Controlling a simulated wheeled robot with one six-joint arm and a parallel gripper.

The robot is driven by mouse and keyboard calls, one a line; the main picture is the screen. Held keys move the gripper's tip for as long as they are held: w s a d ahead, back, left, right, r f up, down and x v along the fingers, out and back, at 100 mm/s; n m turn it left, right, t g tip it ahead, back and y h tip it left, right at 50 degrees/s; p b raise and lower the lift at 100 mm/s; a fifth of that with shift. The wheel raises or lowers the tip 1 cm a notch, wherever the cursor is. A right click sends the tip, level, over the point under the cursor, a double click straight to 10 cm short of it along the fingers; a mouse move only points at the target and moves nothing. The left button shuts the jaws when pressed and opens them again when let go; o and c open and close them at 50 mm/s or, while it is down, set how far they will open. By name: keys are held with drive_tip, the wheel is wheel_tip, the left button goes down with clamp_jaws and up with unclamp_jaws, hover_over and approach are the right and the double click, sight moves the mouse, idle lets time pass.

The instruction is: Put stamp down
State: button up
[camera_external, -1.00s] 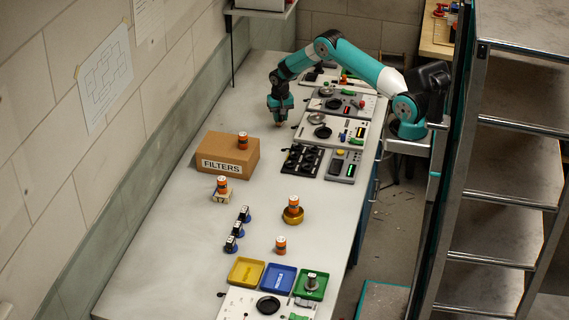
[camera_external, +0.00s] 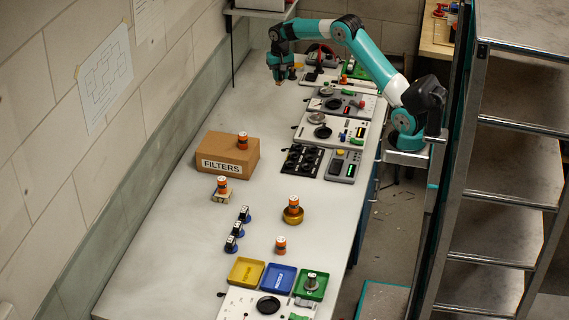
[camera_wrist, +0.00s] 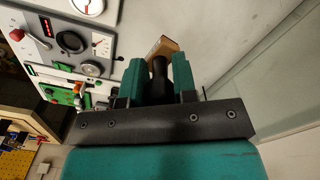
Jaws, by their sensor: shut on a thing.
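My gripper (camera_external: 281,76) hangs above the far part of the bench, clear of its surface. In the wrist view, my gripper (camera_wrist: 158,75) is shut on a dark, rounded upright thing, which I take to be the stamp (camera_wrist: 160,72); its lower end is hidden. In the external view the held thing is too small to make out clearly.
Panels with dials and knobs (camera_external: 335,130) line the right side of the bench. The FILTERS box (camera_external: 227,157) with an orange can (camera_external: 242,140) on top stands nearer. Yellow (camera_external: 233,280), blue and green trays lie at the near end. Bare bench lies left of the panels.

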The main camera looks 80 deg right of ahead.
drive_tip(key=w+a+n+b, duration=0.1)
drive_tip(key=w+a+b, duration=0.1)
drive_tip(key=a, duration=1)
drive_tip(key=w+a+b, duration=0.2)
drive_tip(key=a, duration=1.1)
drive_tip(key=s+a+n+b, duration=0.1)
drive_tip(key=s+a, duration=0.2)
drive_tip(key=a, duration=0.8)
drive_tip(key=s+a+n+b, duration=0.1)
drive_tip(key=s+a+b, duration=0.15)
drive_tip(key=a, duration=0.85)
drive_tip(key=f, duration=0.4)
drive_tip(key=f+p, duration=0.1)
drive_tip(key=f, duration=0.4)
drive_tip(key=s+f+p, duration=0.1)
drive_tip(key=f, duration=0.4)
drive_tip(key=shift+a+f, duration=0.2)
drive_tip(key=shift+f, duration=0.05)
drive_tip(key=shift+f+p, duration=0.4)
drive_tip(key=shift+f, duration=2.25)
drive_tip(key=shift+f, duration=0.2)
drive_tip(key=o, duration=0.9)
drive_tip(key=shift+r, duration=0.1)
